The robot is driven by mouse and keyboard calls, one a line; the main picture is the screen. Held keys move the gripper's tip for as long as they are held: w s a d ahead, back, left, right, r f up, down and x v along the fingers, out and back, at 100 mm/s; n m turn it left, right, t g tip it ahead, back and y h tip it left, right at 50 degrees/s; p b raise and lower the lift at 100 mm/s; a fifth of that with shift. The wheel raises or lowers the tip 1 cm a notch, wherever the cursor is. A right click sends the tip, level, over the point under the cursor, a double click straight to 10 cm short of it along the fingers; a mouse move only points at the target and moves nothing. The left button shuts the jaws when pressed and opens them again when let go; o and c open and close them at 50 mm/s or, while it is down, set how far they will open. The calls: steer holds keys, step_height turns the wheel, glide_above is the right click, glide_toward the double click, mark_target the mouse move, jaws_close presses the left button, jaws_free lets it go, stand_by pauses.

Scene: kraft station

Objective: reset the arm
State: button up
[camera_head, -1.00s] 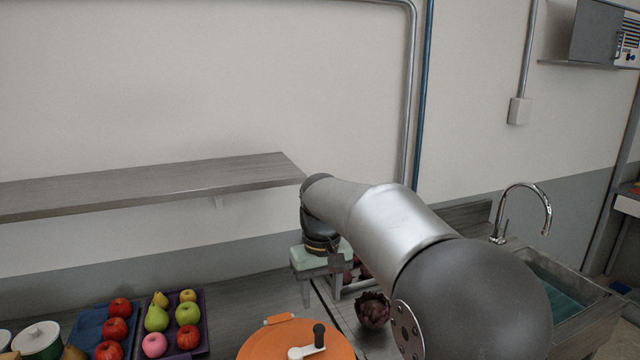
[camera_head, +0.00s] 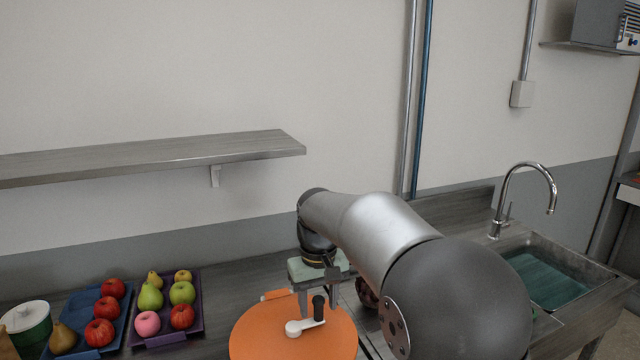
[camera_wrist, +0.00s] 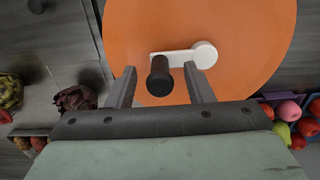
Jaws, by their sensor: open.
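My gripper (camera_head: 318,296) is open, with its fingers pointing down over an orange disc (camera_head: 262,330) that has a white crank with a black knob (camera_head: 319,304). In the wrist view my two fingers (camera_wrist: 162,92) stand apart on either side of the black knob (camera_wrist: 160,76), with the orange disc (camera_wrist: 150,28) behind. No object shows held between them. I cannot tell whether a finger touches the crank. My arm covers part of the counter to the right of the disc.
A dark artichoke-like item (camera_head: 366,292) is partly hidden by my arm. A sink (camera_head: 548,275) is at right. A shelf (camera_head: 150,155) hangs above.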

steer(key=shift+f+b, duration=0.35)
steer(key=shift+f, duration=0.75)
steer(key=shift+c, duration=0.4)
steer(key=shift+s+f, duration=0.1)
steer(key=c, duration=0.3)
steer(key=shift+c, duration=0.2)
